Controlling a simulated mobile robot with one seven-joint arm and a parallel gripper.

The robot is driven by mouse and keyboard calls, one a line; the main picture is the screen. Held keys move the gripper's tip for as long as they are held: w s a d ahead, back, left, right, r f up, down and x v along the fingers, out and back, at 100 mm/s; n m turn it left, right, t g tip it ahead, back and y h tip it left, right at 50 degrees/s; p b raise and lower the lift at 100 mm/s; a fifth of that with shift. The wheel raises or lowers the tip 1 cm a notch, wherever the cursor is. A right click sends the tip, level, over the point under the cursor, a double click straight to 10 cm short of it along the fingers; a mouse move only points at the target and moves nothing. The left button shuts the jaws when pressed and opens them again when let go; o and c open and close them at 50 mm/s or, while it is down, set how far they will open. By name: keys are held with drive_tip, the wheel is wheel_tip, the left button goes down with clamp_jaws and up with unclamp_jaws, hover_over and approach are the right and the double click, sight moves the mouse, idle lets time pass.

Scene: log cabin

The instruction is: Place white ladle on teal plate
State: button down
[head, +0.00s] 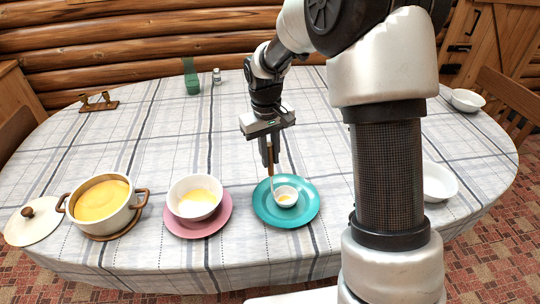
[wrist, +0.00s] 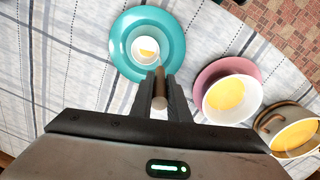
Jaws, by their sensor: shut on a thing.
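The white ladle has a small white bowl (head: 286,196) with a little yellow soup in it and a brown handle. My gripper (head: 269,158) is shut on the handle, above the far side of the teal plate (head: 308,213). The ladle bowl sits within the plate's outline, close to its middle; I cannot tell whether it touches the plate. In the wrist view, the handle (wrist: 159,95) is between the fingers (wrist: 158,84) and the ladle bowl (wrist: 145,56) shows over the teal plate (wrist: 122,42).
Left of the plate stand a white soup bowl (head: 195,210) on a pink plate (head: 222,224), a pot (head: 104,219) and its lid (head: 30,234). A white bowl (head: 440,184) is at the right, partly behind my arm. The table's middle left is clear.

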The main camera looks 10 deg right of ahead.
drive_tip(key=shift+f, duration=0.2)
drive_tip(key=c, duration=1.7)
unclamp_jaws()
drive_tip(key=shift+r, duration=0.15)
